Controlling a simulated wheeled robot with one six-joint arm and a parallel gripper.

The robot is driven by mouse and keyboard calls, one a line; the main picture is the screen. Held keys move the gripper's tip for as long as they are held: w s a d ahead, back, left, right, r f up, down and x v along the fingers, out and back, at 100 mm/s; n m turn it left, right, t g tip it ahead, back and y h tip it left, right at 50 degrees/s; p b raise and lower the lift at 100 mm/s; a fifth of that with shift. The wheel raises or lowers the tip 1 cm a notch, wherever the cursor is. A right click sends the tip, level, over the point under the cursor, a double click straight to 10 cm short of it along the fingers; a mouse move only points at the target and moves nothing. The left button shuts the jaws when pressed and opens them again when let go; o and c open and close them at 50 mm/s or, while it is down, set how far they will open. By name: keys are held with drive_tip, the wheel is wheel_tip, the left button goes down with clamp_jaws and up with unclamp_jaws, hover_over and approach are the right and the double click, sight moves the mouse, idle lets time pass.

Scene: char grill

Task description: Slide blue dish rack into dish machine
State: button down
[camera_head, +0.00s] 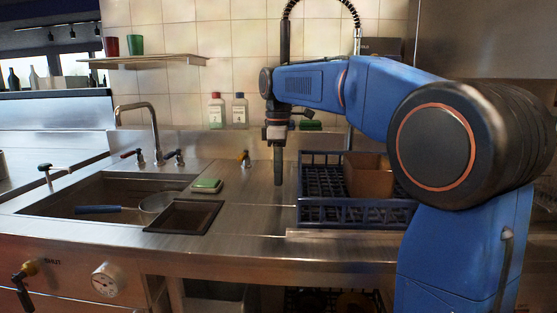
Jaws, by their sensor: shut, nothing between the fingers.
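The blue dish rack (352,213) sits on the steel counter right of the sink, with a brown box-like item (369,175) in it. My blue arm crosses in front of the rack's right part and hides it. My gripper (278,180) points down just left of the rack's left side, close to the counter. Its fingers are shut and hold nothing. Whether it touches the rack's side cannot be told. The dish machine cannot be clearly made out; a steel surface (470,40) at the upper right may belong to it.
A sink (110,190) with a faucet (150,125) and a strainer (155,203) is at left. A sponge (207,185) lies beside a dark square tray (185,216). Two bottles (227,110) stand at the back wall.

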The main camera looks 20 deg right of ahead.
drive_tip(key=d, duration=0.1)
drive_tip(key=s+d+f, duration=0.1)
drive_tip(key=d, duration=0.1)
drive_tip(key=shift+s+f, duration=0.1)
drive_tip(key=shift+s, duration=0.05)
drive_tip(key=shift+s+d, duration=0.15)
drive_tip(key=shift+d, duration=0.2)
drive_tip(key=s+d, duration=0.5)
drive_tip(key=d, duration=0.6)
drive_tip(key=s+d, duration=0.5)
drive_tip(key=d, duration=0.7)
drive_tip(key=s+d, duration=0.4)
drive_tip(key=d, duration=0.8)
drive_tip(key=shift+s+d, duration=0.1)
drive_tip(key=shift+s, duration=0.3)
drive_tip(key=shift+w, duration=0.1)
